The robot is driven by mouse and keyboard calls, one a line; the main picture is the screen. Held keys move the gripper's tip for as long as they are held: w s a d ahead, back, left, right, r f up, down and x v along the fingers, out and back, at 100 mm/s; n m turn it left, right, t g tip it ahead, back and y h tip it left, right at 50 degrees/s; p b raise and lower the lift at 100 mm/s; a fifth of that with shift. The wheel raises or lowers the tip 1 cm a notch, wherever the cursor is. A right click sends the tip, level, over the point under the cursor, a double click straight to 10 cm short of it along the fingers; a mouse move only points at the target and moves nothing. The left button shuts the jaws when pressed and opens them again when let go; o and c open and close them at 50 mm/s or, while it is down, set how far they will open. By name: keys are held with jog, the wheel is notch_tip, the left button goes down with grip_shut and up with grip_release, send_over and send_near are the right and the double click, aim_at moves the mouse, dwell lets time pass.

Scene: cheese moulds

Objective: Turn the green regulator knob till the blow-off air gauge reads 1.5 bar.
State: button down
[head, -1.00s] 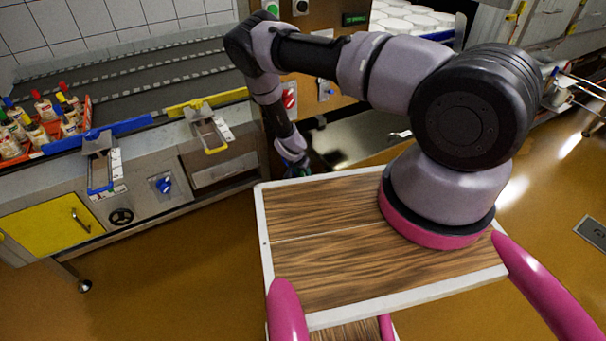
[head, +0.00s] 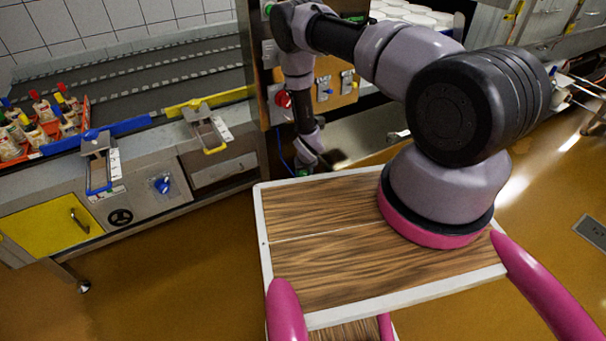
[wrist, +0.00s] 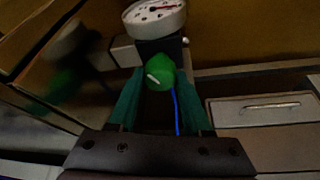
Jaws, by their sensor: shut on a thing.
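The green regulator knob (wrist: 160,66), with a white mark on its face, shows in the middle of the wrist view. My gripper (wrist: 160,80) has its two green fingers on either side of the knob and is shut on it. The round white gauge (wrist: 155,17) sits just above the knob, partly cut by the top edge. Its scale has a red part, but the picture is too small and blurred to read the needle. In the head view my gripper (head: 303,172) is low beside the cabinet, at the far edge of my wooden deck; the knob and gauge cannot be made out there.
A blue hose (wrist: 176,110) hangs below the knob. An upright panel with a red switch (head: 283,99) stands behind my arm. To the left is a steel counter with a blue knob (head: 162,185), a yellow door (head: 45,225) and an orange crate (head: 86,113) of bottles.

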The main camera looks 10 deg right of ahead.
dwell(0.3)
jog(key=shift+c, duration=1.7)
grip_release()
jog(key=v, duration=1)
jog(key=shift+r, duration=0.4)
jog(key=shift+s+d, duration=0.1)
